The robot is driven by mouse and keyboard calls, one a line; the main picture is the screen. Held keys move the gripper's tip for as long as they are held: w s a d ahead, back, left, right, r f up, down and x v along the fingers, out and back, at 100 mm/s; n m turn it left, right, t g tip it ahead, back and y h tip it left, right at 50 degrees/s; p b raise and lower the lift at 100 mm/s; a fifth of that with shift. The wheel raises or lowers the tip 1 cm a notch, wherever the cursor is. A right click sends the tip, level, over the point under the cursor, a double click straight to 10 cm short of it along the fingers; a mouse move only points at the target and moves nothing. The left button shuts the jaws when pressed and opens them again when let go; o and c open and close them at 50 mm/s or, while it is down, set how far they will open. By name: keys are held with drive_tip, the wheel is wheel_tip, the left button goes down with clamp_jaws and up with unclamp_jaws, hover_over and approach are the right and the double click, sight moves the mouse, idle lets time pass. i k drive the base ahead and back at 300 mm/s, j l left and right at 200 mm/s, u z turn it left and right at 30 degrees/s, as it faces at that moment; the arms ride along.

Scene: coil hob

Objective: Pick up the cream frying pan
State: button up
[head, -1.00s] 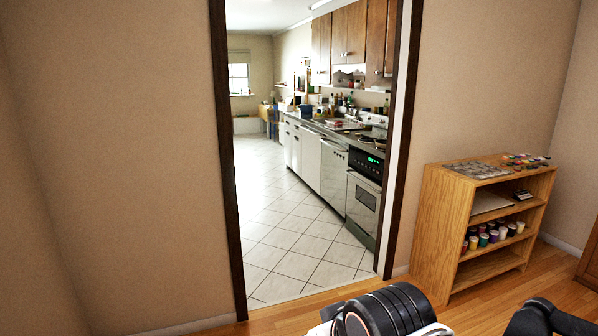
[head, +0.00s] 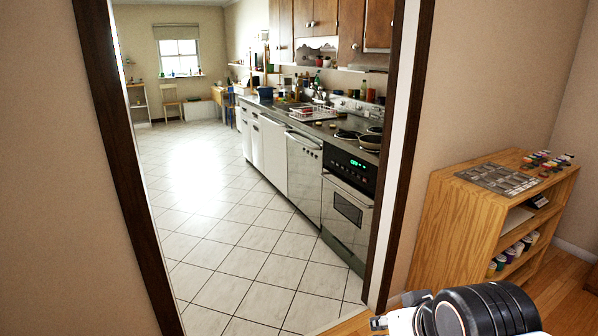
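A small pan (head: 371,142) sits on the coil hob at the right end of the kitchen counter, close to the door frame. It looks like the cream frying pan, but it is too small to be sure of its colour. A coil burner (head: 346,134) shows to its left. My arm, with a black round joint, shows at the bottom right, well short of the doorway and far from the pan. My gripper cannot be made out in this view.
The doorway's dark frame (head: 122,170) opens onto a clear tiled floor (head: 225,235). An oven (head: 347,208) stands under the hob. A dish rack (head: 312,113) is farther along the counter. A wooden shelf (head: 455,215) with paints stands right of the doorway.

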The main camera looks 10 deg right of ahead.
sight(369, 141)
drive_tip(key=i, duration=2.25)
drive_tip(key=i+j+z, duration=0.1)
drive_tip(key=i+z, duration=0.15)
drive_tip(key=i, duration=0.25)
drive_tip(key=i+j+z, duration=0.25)
drive_tip(key=i, duration=0.25)
drive_tip(key=i+j+z, duration=0.15)
drive_tip(key=i+z, duration=0.15)
drive_tip(key=i, duration=0.2)
drive_tip(key=i+j+z, duration=0.25)
drive_tip(key=i+j, duration=0.15)
